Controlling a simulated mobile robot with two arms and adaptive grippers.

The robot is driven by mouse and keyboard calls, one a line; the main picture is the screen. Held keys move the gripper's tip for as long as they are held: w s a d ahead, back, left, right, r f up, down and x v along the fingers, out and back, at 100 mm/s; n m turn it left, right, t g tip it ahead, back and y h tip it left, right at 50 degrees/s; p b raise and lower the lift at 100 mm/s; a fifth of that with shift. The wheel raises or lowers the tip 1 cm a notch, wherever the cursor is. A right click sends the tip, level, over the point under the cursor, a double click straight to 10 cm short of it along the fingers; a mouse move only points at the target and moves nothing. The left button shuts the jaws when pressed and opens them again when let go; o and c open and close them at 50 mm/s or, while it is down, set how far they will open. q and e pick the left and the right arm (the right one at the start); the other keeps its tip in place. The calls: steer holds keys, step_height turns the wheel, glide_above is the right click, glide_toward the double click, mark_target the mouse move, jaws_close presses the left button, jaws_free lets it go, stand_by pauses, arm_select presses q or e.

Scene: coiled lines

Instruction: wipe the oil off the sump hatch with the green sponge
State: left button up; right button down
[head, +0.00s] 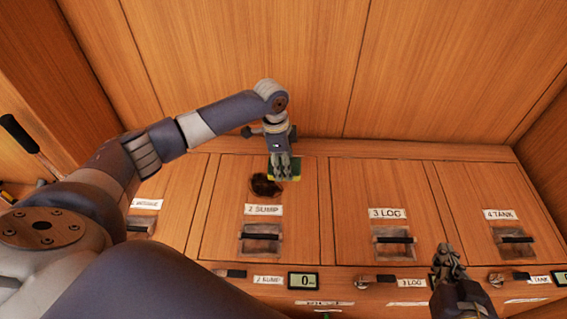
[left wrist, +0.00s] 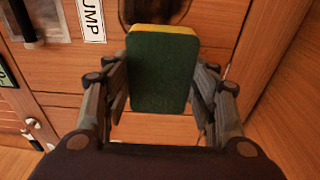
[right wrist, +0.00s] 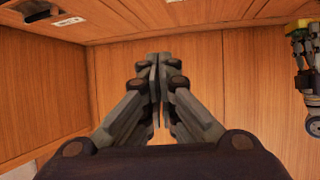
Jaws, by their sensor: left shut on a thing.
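The green sponge (left wrist: 162,75), with a yellow layer along one edge, is held between the fingers of my left gripper (left wrist: 160,110). In the head view my left gripper (head: 282,175) is over the upper part of the sump hatch (head: 222,220), with the sponge (head: 297,167) partly hidden behind it. A dark oil patch (head: 265,187) lies on the hatch, just left of and below the sponge; part of it shows in the left wrist view (left wrist: 155,10). I cannot tell whether the sponge touches the hatch. My right gripper (head: 447,262) is shut and empty; its fingertips meet in the right wrist view (right wrist: 154,62).
The log hatch (head: 355,190) and tank hatch (head: 475,190) are to the right, each with a recessed handle. A row of small latches and a display (head: 303,281) runs along the front. Wooden walls close in the back and sides.

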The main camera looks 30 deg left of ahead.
arm_select(q)
steer(key=shift+f+b, duration=0.5)
steer(key=shift+b, duration=0.1)
steer(key=shift+f+b, duration=0.45)
steer(key=shift+b, duration=0.2)
arm_select(e)
steer(key=w+a+r+t+y, duration=0.25)
steer(key=r+t, duration=0.45)
steer(key=r, duration=0.4)
arm_select(q)
steer(key=shift+f+b, duration=0.45)
steer(key=shift+b, duration=0.2)
steer(key=shift+f+b, duration=0.4)
steer(key=shift+b, duration=0.2)
arm_select(e)
steer(key=s+r+t+y, duration=0.1)
steer(key=s+r+t, duration=0.1)
steer(key=r, duration=0.4)
steer(key=s+r+t+y, duration=0.1)
steer(key=s+r+t, duration=0.2)
steer(key=r+t, duration=0.2)
steer(key=shift+s+r+n+y, duration=0.15)
steer(key=shift+r+n+y, duration=0.2)
steer(key=shift+r, duration=0.1)
arm_select(q)
steer(key=shift+f, duration=1.05)
arm_select(e)
steer(key=shift+s+d+r, duration=0.1)
steer(key=shift+s+r, duration=0.05)
steer(key=shift+s, duration=0.05)
